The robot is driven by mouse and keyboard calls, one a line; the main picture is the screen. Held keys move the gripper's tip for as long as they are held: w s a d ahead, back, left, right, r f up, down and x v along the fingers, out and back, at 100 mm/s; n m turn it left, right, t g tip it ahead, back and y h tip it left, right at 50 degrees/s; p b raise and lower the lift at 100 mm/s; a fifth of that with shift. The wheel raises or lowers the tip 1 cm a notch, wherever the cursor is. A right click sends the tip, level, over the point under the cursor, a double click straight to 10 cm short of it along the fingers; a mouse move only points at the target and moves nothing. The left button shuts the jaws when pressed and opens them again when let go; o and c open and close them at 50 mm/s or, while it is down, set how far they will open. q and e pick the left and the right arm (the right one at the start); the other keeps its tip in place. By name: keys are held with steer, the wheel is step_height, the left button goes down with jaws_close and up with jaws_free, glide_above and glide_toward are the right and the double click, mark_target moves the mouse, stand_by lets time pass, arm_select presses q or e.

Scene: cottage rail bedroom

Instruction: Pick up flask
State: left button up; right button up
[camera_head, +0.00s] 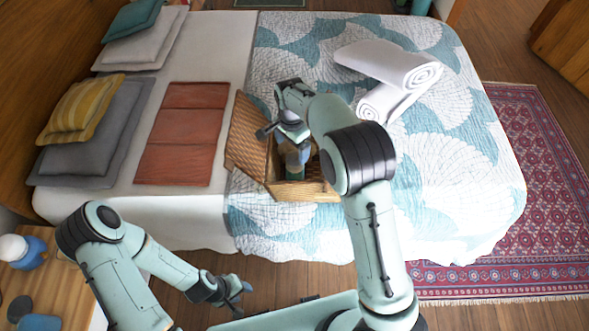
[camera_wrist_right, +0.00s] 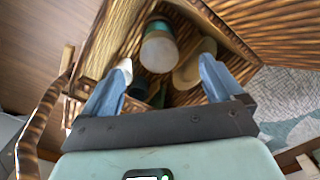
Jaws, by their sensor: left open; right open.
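A flask-like cylinder (camera_wrist_right: 159,48), teal with a pale end, is inside an open wicker basket (camera_head: 247,137) on the bed. The basket's wall also shows in the right wrist view (camera_wrist_right: 95,40). My right gripper (camera_head: 299,152) reaches down over the basket. In the right wrist view its blue fingers (camera_wrist_right: 165,80) are apart, with the cylinder beyond and between the tips and nothing held. In the head view a dark green item (camera_head: 293,168) shows under the gripper, partly hidden. My left gripper (camera_head: 238,290) is open and empty, low in front of the bed.
A beige rounded item (camera_wrist_right: 194,65) and dark green items (camera_wrist_right: 140,86) lie close to the cylinder in the basket. White rolled towels (camera_head: 390,64) lie behind right, a folded rust cloth (camera_head: 181,133) left. A nightstand (camera_head: 55,285) stands at lower left.

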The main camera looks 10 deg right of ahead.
mark_target(295, 158)
steer(key=f, duration=0.3)
steer(key=shift+w+f, duration=0.2)
steer(key=shift+f, duration=0.05)
steer(key=shift+d+f, duration=0.25)
steer(key=shift+f, duration=1.05)
steer(key=shift+d+f, duration=0.25)
steer(key=shift+f, duration=1.05)
jaws_close()
